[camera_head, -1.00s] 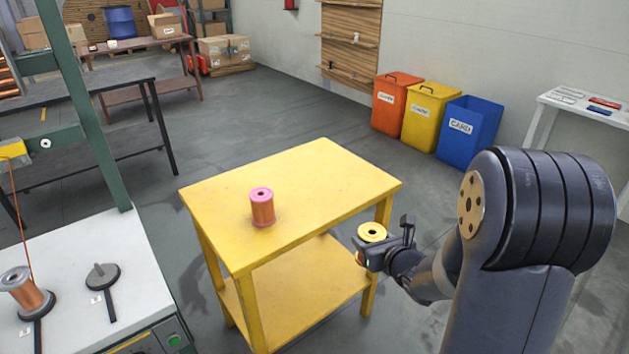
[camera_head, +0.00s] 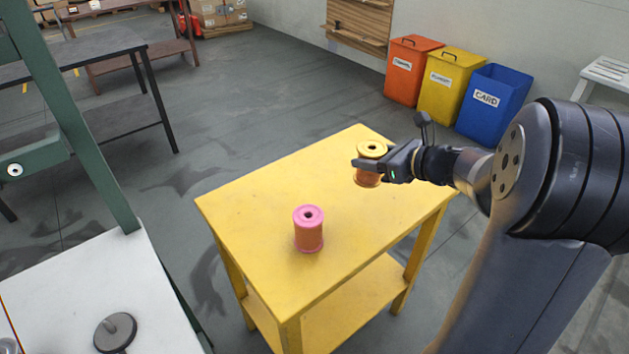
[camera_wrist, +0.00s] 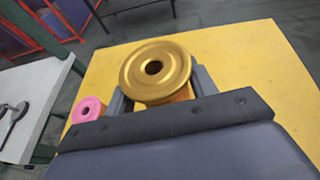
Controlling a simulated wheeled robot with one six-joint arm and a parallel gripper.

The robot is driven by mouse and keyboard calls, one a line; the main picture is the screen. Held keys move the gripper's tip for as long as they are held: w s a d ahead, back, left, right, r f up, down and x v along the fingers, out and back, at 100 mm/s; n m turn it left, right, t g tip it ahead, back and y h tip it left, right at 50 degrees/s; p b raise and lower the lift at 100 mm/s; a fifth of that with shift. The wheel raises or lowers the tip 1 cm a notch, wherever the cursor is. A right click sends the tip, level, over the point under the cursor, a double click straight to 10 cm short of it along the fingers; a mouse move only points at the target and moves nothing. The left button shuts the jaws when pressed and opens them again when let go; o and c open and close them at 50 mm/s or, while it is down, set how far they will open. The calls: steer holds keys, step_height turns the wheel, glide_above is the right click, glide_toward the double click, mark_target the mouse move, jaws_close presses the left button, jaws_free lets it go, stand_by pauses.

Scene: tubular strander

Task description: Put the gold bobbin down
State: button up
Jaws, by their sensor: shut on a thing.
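The gold bobbin (camera_head: 371,149) has a gold flange and copper-coloured winding. My gripper (camera_head: 368,163) is shut on it from the right, over the far right part of the yellow table (camera_head: 260,200). The bobbin is upright; I cannot tell whether its base touches the tabletop. In the wrist view the gold bobbin (camera_wrist: 156,68) sits between my fingers, its lower part hidden by my gripper. A pink-flanged bobbin (camera_head: 308,230) with copper winding stands upright on the table, nearer and to the left, apart from my gripper.
The tabletop between the two bobbins and at its left is clear. A white bench (camera_head: 90,285) with a grey spindle base (camera_head: 115,331) and a green frame (camera_head: 85,130) stand at the left. Orange, yellow and blue bins (camera_head: 490,105) stand by the back wall.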

steer(key=f+b, duration=0.1)
steer(key=f, duration=0.4)
steer(key=f+b, duration=0.1)
steer(key=f, duration=0.3)
steer(key=shift+w+a+f, duration=0.15)
steer(key=shift+a+f, duration=0.05)
steer(key=shift+f, duration=0.15)
steer(key=shift+f, duration=0.1)
steer(key=shift+f, duration=0.15)
steer(key=o, duration=1.6)
